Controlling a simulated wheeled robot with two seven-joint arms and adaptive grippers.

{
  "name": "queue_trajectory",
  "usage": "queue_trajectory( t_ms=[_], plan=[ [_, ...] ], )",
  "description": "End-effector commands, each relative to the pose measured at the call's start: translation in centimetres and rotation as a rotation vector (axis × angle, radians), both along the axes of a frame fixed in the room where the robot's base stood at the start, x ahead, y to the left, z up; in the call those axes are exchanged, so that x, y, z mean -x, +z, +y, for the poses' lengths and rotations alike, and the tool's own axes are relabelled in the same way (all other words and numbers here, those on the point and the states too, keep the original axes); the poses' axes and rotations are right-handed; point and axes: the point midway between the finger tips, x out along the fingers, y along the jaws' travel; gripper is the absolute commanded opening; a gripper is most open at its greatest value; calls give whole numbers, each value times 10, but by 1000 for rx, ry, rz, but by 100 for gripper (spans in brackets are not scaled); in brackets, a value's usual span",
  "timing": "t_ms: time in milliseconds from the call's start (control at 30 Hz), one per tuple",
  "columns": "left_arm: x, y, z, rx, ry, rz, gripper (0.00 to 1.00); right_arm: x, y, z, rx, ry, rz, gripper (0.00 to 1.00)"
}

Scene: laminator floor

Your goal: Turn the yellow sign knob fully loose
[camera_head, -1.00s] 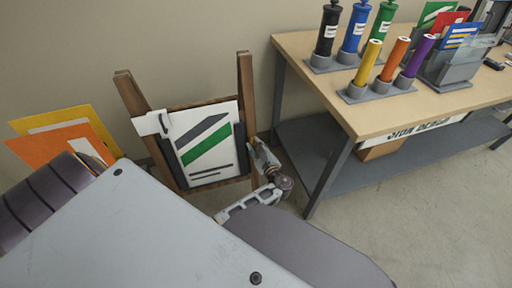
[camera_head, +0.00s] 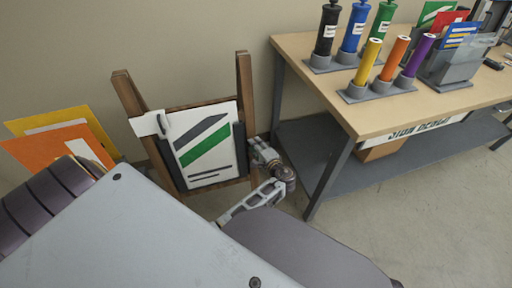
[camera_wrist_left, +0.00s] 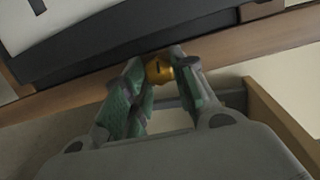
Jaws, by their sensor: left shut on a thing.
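The yellow knob (camera_wrist_left: 158,70) sits between the fingertips of my left gripper (camera_wrist_left: 162,78) in the left wrist view, below the dark edge of the sign holder. The left gripper is shut on the knob. In the head view, the left gripper (camera_head: 259,150) is at the right side of the white sign (camera_head: 205,150) with green and dark stripes, on a wooden easel (camera_head: 244,90). The knob is hidden there behind the gripper. My right gripper is not in view.
A wooden table (camera_head: 330,55) stands to the right, with upright coloured tubes and a grey sheet rack (camera_head: 450,70). Its lower shelf (camera_head: 330,150) and leg are close to the left gripper. Orange and yellow sheets (camera_head: 60,140) are at the left. Open floor lies at the lower right.

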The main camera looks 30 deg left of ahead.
Motion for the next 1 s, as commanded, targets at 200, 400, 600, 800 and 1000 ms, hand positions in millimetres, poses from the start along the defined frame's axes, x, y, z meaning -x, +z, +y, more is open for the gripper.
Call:
queue_trajectory(
  t_ms=[200,400,600,800,1000],
  plan=[
    [0,1,2,81,24,-96,3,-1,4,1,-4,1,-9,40],
    [0,1,2,118,35,-141,3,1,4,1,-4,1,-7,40],
    [0,1,2,127,36,-150,3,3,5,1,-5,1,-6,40],
    [0,1,2,126,36,-150,3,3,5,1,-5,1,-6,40],
    [0,1,1,126,36,-149,36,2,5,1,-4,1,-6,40]
  ],
)
